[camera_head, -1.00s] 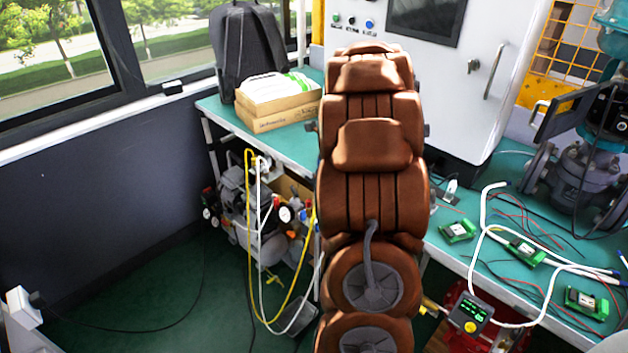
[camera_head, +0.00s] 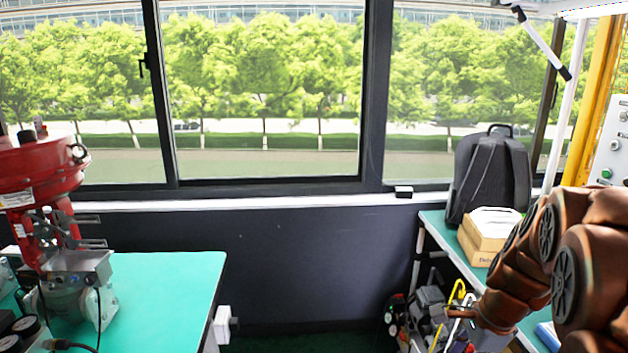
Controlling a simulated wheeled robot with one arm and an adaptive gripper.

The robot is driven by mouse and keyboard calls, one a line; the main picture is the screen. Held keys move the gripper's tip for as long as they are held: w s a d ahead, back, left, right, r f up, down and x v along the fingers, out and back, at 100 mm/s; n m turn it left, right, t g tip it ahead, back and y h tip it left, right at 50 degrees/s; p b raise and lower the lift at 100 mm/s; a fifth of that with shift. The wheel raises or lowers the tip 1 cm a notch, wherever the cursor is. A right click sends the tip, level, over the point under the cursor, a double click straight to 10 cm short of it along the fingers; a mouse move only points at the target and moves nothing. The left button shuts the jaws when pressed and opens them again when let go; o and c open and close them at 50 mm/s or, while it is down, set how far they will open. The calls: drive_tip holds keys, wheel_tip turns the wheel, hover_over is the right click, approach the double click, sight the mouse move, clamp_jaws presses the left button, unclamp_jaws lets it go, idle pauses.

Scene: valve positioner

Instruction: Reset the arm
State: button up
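My brown, segmented arm (camera_head: 575,265) shows at the right of the head camera view. It is bent, with large round joints close to the camera and smaller links reaching down and left. My gripper (camera_head: 458,313) is at its far end, small and dark, in front of the equipment under the right bench. It is too small to tell whether its fingers are apart. I see nothing clearly held in it.
A left green bench (camera_head: 175,285) holds a red valve actuator (camera_head: 40,180). Dark wall and open floor lie between the benches, below the windows.

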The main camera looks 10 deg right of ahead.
drive_tip(key=s+a+r+n+g+h+p, duration=0.1)
drive_tip(key=s+a+r+n, duration=0.1)
drive_tip(key=s+a+n, duration=0.5)
drive_tip(key=s+a+r+n+g+h+p, duration=0.1)
drive_tip(key=s+a+n, duration=0.5)
drive_tip(key=s+n, duration=0.6)
drive_tip(key=shift+s+a+r+n+g+p, duration=0.4)
drive_tip(key=shift+s+r+g+p, duration=0.3)
drive_tip(key=shift+s, duration=0.2)
drive_tip(key=shift+d, duration=0.1)
